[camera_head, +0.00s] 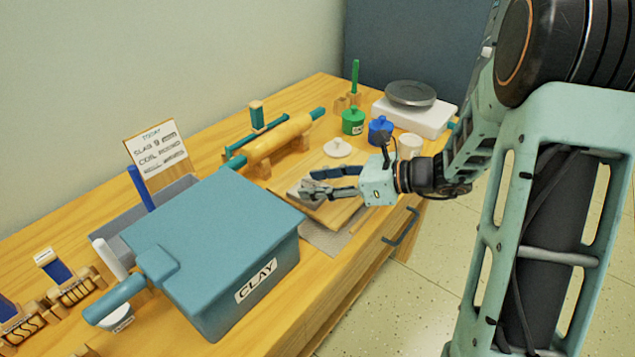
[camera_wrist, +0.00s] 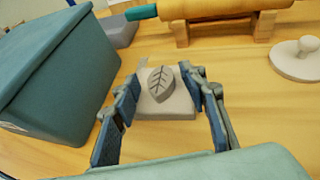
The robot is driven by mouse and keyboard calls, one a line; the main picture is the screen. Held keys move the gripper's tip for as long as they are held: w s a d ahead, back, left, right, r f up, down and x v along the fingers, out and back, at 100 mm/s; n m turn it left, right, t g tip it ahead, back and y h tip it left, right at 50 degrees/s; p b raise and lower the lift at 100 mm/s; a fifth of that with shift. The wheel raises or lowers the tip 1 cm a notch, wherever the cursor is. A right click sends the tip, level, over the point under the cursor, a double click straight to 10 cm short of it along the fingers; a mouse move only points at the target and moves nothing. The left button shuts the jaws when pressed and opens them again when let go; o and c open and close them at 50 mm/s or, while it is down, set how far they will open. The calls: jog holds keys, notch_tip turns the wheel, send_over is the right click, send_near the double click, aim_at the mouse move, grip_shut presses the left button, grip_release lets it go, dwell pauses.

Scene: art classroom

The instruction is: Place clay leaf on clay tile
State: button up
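The clay leaf (camera_wrist: 161,84) is a small dark grey leaf shape with carved veins. In the wrist view it appears to rest on the clay tile (camera_wrist: 168,110), a pale grey square slab on the wood. My gripper (camera_wrist: 160,82) is open, with one finger to each side of the leaf and a visible gap on both sides. In the head view my gripper (camera_head: 312,181) reaches in low from the right, over the tile area on the wooden board (camera_head: 342,212). There the fingers partly hide the leaf and tile.
A large teal box labelled CLAY (camera_head: 205,245) stands close on the left. A rolling pin (camera_head: 280,140) on a stand lies behind. A white knobbed disc (camera_head: 338,148), a green jar (camera_head: 353,121), a blue jar (camera_head: 380,130) and a white cup (camera_head: 410,145) stand beyond the gripper.

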jog(key=shift+r, duration=0.1)
jog(key=shift+d+r, duration=0.15)
jog(key=shift+r, duration=0.05)
jog(key=p+v, duration=0.2)
jog(key=v, duration=0.9)
jog(key=shift+s+d, duration=0.25)
jog(key=shift+r, duration=0.15)
